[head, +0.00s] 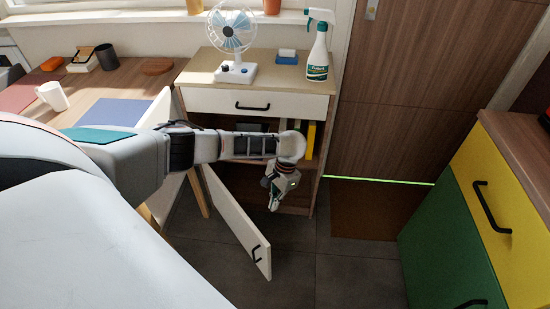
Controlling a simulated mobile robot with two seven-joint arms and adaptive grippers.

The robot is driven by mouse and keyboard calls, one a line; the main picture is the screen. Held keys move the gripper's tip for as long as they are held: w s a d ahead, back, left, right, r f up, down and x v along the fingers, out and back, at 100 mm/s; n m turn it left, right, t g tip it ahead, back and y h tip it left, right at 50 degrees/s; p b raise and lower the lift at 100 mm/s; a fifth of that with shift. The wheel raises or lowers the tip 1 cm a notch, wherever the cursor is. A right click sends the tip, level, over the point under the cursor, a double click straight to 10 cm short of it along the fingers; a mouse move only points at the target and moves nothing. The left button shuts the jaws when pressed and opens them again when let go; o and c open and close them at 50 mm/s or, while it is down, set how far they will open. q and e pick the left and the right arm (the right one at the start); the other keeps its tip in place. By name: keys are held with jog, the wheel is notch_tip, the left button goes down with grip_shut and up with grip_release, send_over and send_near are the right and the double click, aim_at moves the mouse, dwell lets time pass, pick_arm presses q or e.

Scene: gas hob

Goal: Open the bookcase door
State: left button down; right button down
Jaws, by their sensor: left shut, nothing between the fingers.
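The bookcase (205,76) is a small wooden cabinet with a white drawer (228,102) above open shelves. Its white door (235,222) stands swung out towards me on the left, with a dark handle (257,253) near its free edge. My left arm crosses in front and hides part of the door and shelves. My left gripper (274,201) is shut and empty, pointing down in front of the shelf opening, to the right of the door and apart from its handle. My right gripper is not in view.
A fan (233,35) and a spray bottle (317,52) stand on the bookcase. A desk (125,78) with a white mug (52,97) is at left. Green and yellow drawers (490,190) stand at right. The dark floor (345,270) between is clear.

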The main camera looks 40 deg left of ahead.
pick_arm(q)
jog(key=s+a+f+b, duration=0.1)
jog(key=s+f, duration=0.4)
jog(key=f, duration=0.1)
jog(key=shift+s+a+f+b, duration=0.2)
jog(key=shift+f+b, duration=0.05)
jog(key=shift+b, duration=0.05)
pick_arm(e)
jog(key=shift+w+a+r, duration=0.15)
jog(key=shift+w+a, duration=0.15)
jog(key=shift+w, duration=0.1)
